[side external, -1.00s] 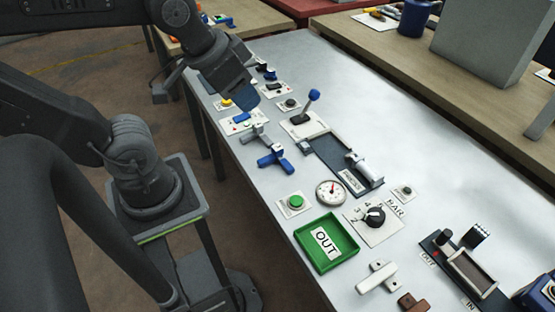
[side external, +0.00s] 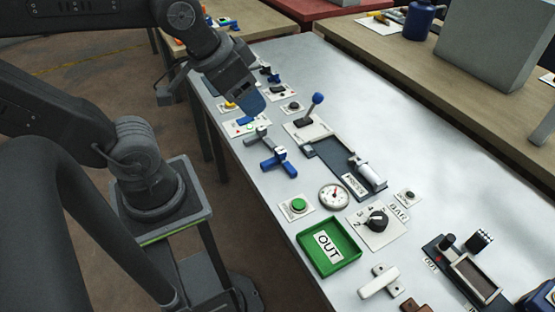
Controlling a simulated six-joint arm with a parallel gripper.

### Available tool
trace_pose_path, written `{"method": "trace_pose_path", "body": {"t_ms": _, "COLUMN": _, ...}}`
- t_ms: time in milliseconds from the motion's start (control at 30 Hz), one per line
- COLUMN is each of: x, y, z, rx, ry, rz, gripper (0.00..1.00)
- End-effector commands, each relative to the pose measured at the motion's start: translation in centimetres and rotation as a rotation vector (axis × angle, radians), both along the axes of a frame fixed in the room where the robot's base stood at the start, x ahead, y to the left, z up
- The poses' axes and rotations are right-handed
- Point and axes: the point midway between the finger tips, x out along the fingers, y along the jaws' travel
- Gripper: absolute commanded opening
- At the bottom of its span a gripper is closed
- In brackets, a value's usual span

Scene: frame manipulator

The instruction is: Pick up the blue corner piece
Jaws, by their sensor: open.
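The blue corner piece (side external: 284,168) lies on the light grey worktop near its left edge. A grey piece of similar shape (side external: 256,137) lies just behind it, close to or touching it. My gripper (side external: 252,103) is open, with a blue end pointing down, above the worktop and up and left of the blue piece in the picture. It is clearly apart from the blue piece. The gap between its fingers is too small to make out, and I see nothing held in it.
A green OUT tray (side external: 345,261), a green button (side external: 298,205), a round gauge (side external: 334,196) and a BAR dial (side external: 375,220) stand in front. A blue-knobbed lever (side external: 317,99) and a PRESS fixture (side external: 335,158) stand to the right.

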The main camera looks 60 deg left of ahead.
Motion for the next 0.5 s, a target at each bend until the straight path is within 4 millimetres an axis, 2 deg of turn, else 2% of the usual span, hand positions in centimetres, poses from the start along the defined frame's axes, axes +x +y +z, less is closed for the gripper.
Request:
{"method": "trace_pose_path", "body": {"t_ms": 133, "x": 0.4, "y": 0.2, "z": -0.1, "rx": 0.021, "ry": 0.014, "rz": -0.03, "gripper": 0.57}}
{"method": "trace_pose_path", "body": {"t_ms": 233, "x": 1.7, "y": 0.7, "z": -0.7, "rx": 0.077, "ry": 0.056, "rz": -0.122, "gripper": 0.57}}
{"method": "trace_pose_path", "body": {"t_ms": 367, "x": 4.3, "y": 2.1, "z": -2.1, "rx": 0.184, "ry": 0.144, "rz": -0.338, "gripper": 0.57}}
{"method": "trace_pose_path", "body": {"t_ms": 500, "x": 7.2, "y": 4.1, "z": -4.5, "rx": 0.281, "ry": 0.242, "rz": -0.62, "gripper": 0.57}}
